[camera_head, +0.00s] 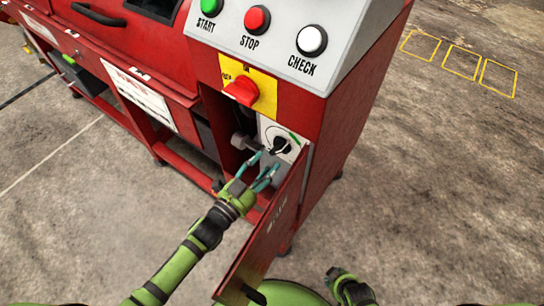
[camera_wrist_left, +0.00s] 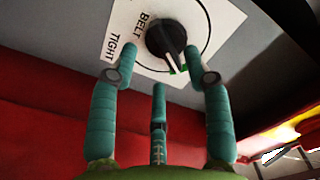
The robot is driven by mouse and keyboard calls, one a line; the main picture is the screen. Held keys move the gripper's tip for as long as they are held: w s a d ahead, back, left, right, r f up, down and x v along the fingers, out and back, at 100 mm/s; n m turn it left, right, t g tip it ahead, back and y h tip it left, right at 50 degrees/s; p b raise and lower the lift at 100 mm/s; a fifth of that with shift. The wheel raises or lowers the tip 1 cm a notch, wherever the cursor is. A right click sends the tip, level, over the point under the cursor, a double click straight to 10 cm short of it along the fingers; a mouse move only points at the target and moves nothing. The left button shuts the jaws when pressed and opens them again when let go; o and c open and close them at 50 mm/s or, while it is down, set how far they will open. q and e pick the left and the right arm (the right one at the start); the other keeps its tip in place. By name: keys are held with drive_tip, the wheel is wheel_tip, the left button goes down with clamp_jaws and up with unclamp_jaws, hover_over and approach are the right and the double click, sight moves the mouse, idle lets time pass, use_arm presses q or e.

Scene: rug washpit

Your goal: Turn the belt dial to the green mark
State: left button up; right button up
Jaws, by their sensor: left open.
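The black belt dial (camera_head: 281,146) sits on a white plate (camera_head: 268,129) inside the open compartment of the red machine. It also shows in the left wrist view (camera_wrist_left: 168,38), on a plate lettered BELT and TIGHT. A green mark (camera_head: 294,138) shows at the dial's upper right in the head view. In the wrist view, a white pointer line and some green show at the dial's lower edge. My left gripper (camera_head: 262,168) is open and empty just short of the dial, one fingertip overlapping it in the wrist view. My right gripper (camera_head: 350,287) is low, its jaws unclear.
The compartment's red door (camera_head: 272,235) stands open, close to the right of my left gripper. A red rotary switch (camera_head: 241,91) on a yellow plate is above. Green START (camera_head: 210,6), red STOP (camera_head: 257,18) and white CHECK (camera_head: 312,39) buttons sit on the panel. Floor at right is clear.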

use_arm(q)
drive_tip(key=v, duration=0.7)
drive_tip(key=shift+s, duration=0.15)
drive_tip(key=shift+a, duration=0.1)
